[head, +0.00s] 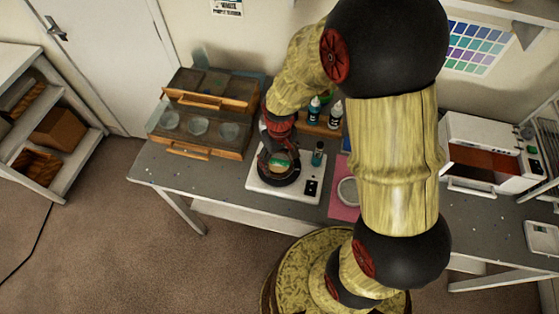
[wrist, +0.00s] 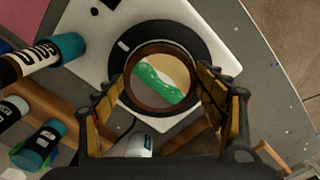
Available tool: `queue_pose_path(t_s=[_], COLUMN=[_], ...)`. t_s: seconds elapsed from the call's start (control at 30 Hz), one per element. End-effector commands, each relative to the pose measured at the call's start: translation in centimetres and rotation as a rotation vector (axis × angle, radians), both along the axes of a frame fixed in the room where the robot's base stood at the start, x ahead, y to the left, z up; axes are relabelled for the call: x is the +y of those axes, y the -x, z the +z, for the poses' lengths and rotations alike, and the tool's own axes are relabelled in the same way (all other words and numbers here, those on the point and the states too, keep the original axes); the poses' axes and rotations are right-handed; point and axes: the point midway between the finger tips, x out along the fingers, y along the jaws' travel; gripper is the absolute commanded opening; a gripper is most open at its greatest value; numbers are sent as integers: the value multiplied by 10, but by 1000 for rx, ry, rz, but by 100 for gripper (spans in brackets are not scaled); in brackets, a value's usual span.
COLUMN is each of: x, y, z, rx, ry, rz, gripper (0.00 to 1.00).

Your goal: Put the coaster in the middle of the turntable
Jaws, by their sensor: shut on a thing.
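The coaster (wrist: 151,84) is a round piece with a brown rim and a cream and green face. My gripper (wrist: 161,80) is shut on it, one finger at each side of the rim. In the head view the coaster (head: 279,162) shows partly beneath my gripper (head: 276,151). The turntable (wrist: 193,46) is a black disc with a small white mark, on a white base. The coaster overlaps the disc's middle in the wrist view, and the fingers hide parts of the disc. I cannot tell whether the coaster touches it. The turntable (head: 284,180) also shows in the head view.
More bottles (head: 314,107) stand behind in a wooden rack. A wooden drawer unit (head: 207,124) with clear cups is at left. A pink mat (head: 341,197) lies at right.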

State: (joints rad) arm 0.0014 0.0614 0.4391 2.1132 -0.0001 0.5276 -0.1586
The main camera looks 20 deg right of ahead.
Motion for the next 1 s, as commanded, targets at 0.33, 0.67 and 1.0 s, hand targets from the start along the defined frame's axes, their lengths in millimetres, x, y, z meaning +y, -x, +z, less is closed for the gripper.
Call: queue_pose_path(t_s=[0.33, 0.67, 1.0], x=[0, 0, 0], y=[0, 0, -1], z=[-3, -3, 11], rx=[0, 0, -2], ry=[0, 0, 0], rz=[0, 0, 0], gripper=[79, 89, 89])
